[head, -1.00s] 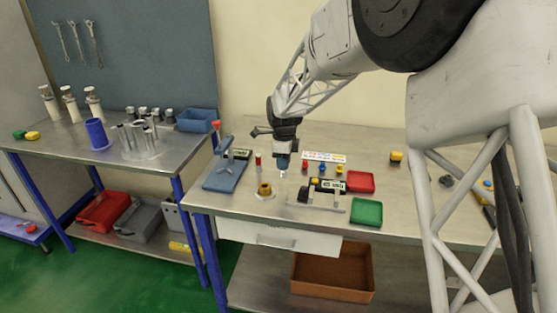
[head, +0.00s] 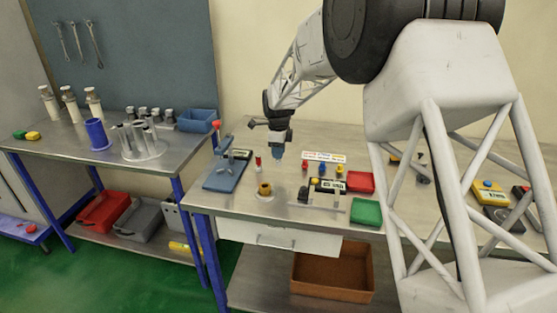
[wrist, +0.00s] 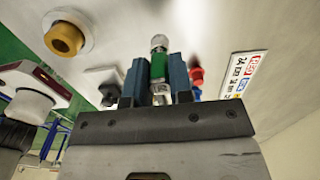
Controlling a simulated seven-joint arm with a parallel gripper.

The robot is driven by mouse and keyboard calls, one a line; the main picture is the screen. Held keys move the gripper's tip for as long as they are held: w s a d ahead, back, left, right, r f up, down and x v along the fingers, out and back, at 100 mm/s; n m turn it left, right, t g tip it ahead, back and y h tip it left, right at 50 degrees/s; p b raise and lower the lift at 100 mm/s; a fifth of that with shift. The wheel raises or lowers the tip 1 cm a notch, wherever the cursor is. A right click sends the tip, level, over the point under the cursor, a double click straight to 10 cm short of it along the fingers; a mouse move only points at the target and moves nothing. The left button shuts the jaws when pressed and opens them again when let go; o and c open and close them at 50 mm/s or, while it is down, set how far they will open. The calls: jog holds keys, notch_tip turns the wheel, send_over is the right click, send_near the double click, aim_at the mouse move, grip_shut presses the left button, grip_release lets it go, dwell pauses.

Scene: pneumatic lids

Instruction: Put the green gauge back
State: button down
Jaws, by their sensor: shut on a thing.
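The green gauge (wrist: 158,66) has a green band and a metal knurled end. In the wrist view it sits between the two blue fingers of my gripper (wrist: 158,82), which is shut on it. In the head view my gripper (head: 277,155) is above the bench, behind the brass-coloured cup (head: 265,189) on its pale round base. The gauge is too small to make out there. A row of small pieces, red (head: 305,166), blue (head: 322,169) and yellow (head: 340,171), stands in front of a printed sign (head: 324,157).
A blue press-like stand (head: 224,176) is left of the gripper, with a small red-topped piece (head: 258,164) nearby. A red tray (head: 360,182) and green tray (head: 366,212) lie right, beside a dark fixture (head: 304,195). My arm covers part of the right bench.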

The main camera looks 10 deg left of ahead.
jog(key=shift+f, duration=1.8)
jog(key=c, duration=1)
grip_release()
jog(key=shift+f, duration=0.1)
notch_tip(320, 180, up, 12)
jog(key=shift+r, duration=0.1)
